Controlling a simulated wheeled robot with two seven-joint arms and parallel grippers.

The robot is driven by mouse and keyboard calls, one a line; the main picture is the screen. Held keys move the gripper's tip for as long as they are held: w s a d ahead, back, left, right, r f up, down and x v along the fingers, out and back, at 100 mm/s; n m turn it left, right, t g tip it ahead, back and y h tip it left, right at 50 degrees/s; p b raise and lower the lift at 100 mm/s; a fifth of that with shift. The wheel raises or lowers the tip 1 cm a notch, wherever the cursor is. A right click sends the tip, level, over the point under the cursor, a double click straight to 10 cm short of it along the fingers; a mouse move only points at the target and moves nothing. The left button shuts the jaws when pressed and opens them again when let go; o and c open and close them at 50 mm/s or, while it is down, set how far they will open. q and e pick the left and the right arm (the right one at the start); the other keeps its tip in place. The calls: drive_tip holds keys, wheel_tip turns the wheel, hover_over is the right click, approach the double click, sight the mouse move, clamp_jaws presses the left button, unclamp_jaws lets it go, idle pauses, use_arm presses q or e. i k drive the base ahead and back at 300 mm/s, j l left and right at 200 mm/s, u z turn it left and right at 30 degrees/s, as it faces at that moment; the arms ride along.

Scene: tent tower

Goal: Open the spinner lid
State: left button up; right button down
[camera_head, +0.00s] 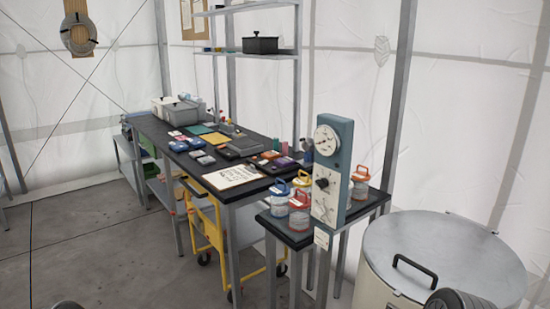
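The spinner is a large pale drum (378,291) at the lower right, cut off by the bottom edge of the view. Its round grey lid (450,250) lies flat on top and looks closed. A black bar handle (415,270) stands on the lid's near left part. A dark ribbed part of my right arm shows at the bottom edge, in front of the lid. A small dark part of my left arm shows at the bottom left edge. Neither gripper's fingers can be seen.
A long cluttered workbench (150,127) and a yellow cart (207,238) stand further left. The floor (110,255) at left is clear.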

sight(418, 253)
drive_tip(key=z, duration=1.25)
